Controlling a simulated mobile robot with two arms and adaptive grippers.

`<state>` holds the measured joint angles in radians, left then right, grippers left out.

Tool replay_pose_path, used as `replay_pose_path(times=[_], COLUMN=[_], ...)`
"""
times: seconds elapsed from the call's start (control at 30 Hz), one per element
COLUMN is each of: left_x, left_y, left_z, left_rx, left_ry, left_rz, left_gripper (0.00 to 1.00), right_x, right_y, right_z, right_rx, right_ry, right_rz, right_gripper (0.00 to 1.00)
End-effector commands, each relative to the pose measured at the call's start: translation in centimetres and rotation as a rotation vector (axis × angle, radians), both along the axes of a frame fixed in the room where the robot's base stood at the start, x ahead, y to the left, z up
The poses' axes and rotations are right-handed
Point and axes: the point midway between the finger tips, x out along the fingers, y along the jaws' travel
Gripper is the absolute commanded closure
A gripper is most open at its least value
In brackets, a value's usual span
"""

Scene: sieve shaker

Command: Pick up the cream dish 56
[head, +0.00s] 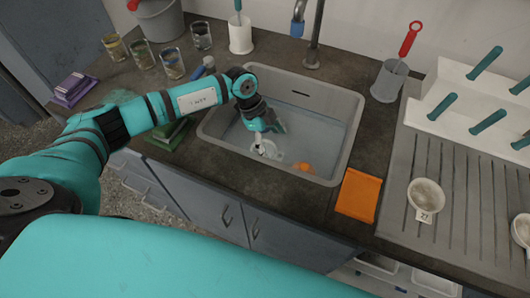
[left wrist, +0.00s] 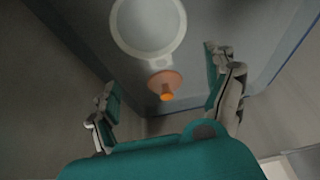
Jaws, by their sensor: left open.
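A pale round dish (left wrist: 148,25) lies in the sink, seen from above in the left wrist view; no number is readable on it. In the head view only part of it (head: 270,150) shows, by my left gripper (head: 264,138). A cream dish (head: 426,192) with a small number tag, too small to read surely, stands on the drainboard. Another cream dish (head: 522,231) is cut off at the right edge. My right gripper is not in view.
An orange object (head: 303,168) is in the sink (head: 352,120), near the dish. An orange cloth (head: 358,194) lies right of the sink. A faucet (head: 313,45) rises behind it. Glass jars (head: 172,63) stand at the back left. A peg rack (head: 470,110) stands at right.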

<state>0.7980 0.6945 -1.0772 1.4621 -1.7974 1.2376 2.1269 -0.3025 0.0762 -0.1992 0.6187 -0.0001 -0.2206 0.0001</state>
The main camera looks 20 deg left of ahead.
Motion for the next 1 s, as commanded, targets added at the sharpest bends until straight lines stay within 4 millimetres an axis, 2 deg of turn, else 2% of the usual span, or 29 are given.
replay_pose_path(times=[0.13,0.4,0.7,0.77,1.0], left_x=[0.0,0.1,0.1,0.1,0.1], left_y=[-0.3,-1.4,-1.6,-1.6,-1.6], left_z=[-1.0,-4.7,-5.3,-5.3,-5.2], left_rx=[-0.001,-0.001,-0.001,-0.001,-0.001], left_ry=[0.001,0.001,0.000,0.000,0.000], left_rz=[0.001,0.000,0.000,0.000,0.000], left_gripper=[0.13,0.13,0.13,0.18,0.50], right_x=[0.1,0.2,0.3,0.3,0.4], right_y=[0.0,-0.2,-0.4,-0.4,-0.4], right_z=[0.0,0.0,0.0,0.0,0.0], right_rx=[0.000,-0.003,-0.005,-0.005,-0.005], right_ry=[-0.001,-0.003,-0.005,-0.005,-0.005], right_rz=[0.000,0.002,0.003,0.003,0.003], right_gripper=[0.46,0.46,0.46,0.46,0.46])
